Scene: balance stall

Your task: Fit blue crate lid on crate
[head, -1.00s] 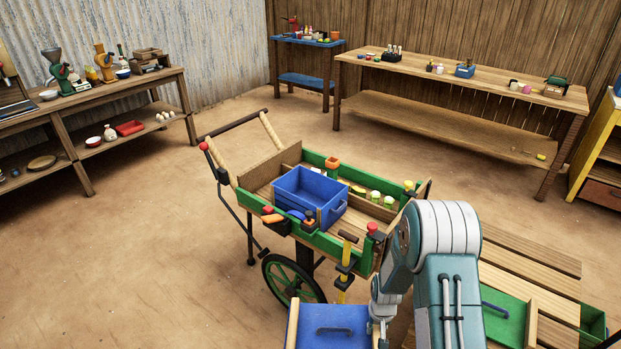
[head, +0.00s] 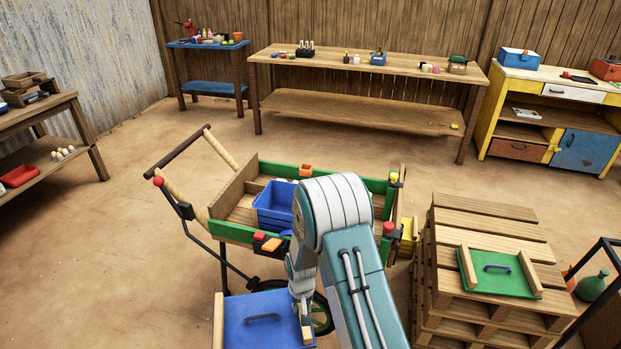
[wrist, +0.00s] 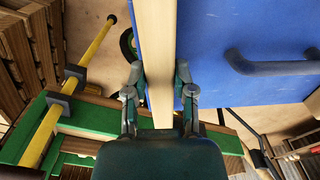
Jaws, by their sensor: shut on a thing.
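The blue crate lid (head: 243,330), a flat panel with a handle and wooden side battens, is low in the head view, in front of the cart. My gripper (head: 303,308) is shut on its right batten. In the wrist view my gripper (wrist: 158,98) has a finger on each side of that batten (wrist: 156,50), with the blue panel (wrist: 220,25) at right. The blue crate (head: 272,204) stands open-topped on the green-sided cart (head: 232,232), partly hidden by my arm. The lid is apart from the crate, nearer to me.
Small orange and red things (head: 271,245) hang on the cart's near side. A pallet stack (head: 480,225) stands right of the cart, bearing a green lid (head: 510,283). A workbench (head: 350,65) and a yellow cabinet (head: 488,105) stand behind.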

